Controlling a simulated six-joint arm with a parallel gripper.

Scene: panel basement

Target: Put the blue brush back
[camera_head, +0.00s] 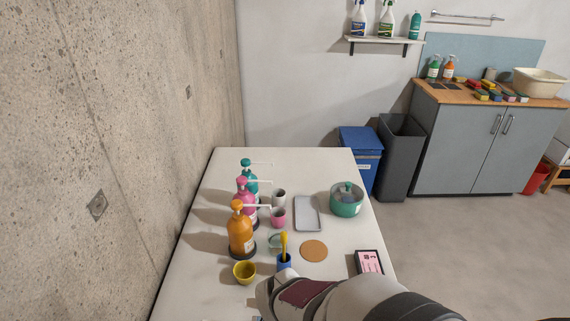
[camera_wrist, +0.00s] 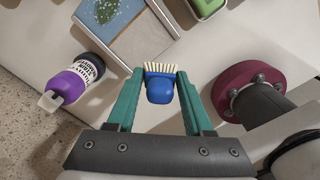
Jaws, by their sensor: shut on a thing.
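The blue brush (camera_wrist: 160,88) has a blue body and pale bristles. In the wrist view it sits between the green fingers of my gripper (camera_wrist: 160,74), bristles toward the top of the picture. My gripper is shut on it. Below the brush in this view is the pale table top.
The wrist view shows a purple bottle (camera_wrist: 72,84) at left and a wood-edged tray (camera_wrist: 150,42) at the top. On the table (camera_head: 330,161) stand orange (camera_head: 240,236), pink (camera_head: 247,205) and teal pump bottles, a yellow cup (camera_head: 244,272) and a teal pot (camera_head: 346,203). The table's far end is bare.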

